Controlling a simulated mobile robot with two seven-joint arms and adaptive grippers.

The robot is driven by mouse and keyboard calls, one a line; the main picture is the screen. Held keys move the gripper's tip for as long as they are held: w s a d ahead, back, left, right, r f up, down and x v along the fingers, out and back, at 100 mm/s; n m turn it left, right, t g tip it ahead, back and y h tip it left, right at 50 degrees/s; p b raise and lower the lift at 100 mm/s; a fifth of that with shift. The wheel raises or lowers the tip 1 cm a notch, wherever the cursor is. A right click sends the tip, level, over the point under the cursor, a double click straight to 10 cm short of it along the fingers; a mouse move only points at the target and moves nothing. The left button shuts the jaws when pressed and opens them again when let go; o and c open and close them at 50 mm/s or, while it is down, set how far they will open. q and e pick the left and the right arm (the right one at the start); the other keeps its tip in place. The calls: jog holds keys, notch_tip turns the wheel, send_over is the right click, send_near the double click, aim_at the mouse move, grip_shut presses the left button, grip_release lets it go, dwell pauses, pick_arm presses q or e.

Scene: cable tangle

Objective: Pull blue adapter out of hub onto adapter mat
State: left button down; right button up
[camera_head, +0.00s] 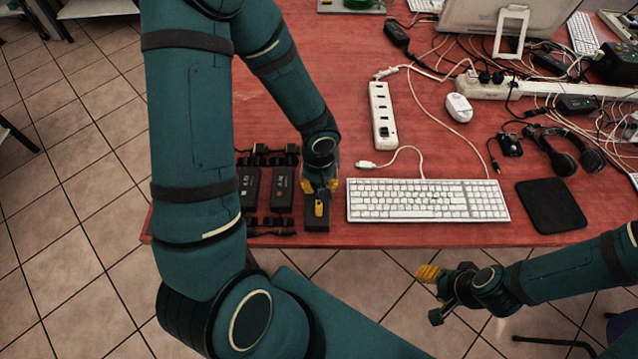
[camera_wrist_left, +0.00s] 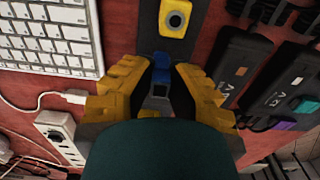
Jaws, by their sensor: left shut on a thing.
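My left gripper (camera_head: 320,187) is shut on the blue adapter (camera_wrist_left: 160,74), whose metal plug points back toward the wrist camera. The gripper is low over the dark adapter mat (camera_head: 316,224) near the table's front edge. In the wrist view the adapter is in front of the mat (camera_wrist_left: 184,50); I cannot tell whether it touches it. A yellow adapter (camera_head: 320,208) lies on the mat, just beyond the blue one in the wrist view (camera_wrist_left: 174,18). The white hub (camera_head: 382,115) lies farther back, apart from the gripper. My right gripper (camera_head: 432,290) is off the table's front edge, its opening unclear.
Black power bricks (camera_head: 281,189) and coiled cables are close left of the mat. A white keyboard (camera_head: 427,200) lies close to its right. A mouse (camera_head: 458,108), a headset (camera_head: 565,155) and tangled cables fill the right and back.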

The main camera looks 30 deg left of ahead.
pick_arm(q)
jog(key=shift+r, duration=0.3)
dwell(0.5)
jog(key=shift+r+p, duration=0.95)
jog(key=shift+r, duration=0.4)
jog(key=shift+a, duration=0.1)
jog(key=a+r+n+p, duration=0.1)
jog(key=a+n, duration=0.8)
jog(key=a, duration=1)
jog(key=s+a+r+n, duration=0.2)
jog(key=s+a+n, duration=0.3)
jog(key=a, duration=0.5)
jog(key=s+a+r+n, duration=0.2)
jog(key=s+a+n, duration=0.25)
jog(key=a, duration=0.55)
jog(key=shift+m, duration=0.25)
notch_tip(320, 180, down, 10)
jog(key=shift+d+r+b, duration=0.1)
jog(key=shift+b, duration=0.2)
jog(key=shift+r, duration=0.1)
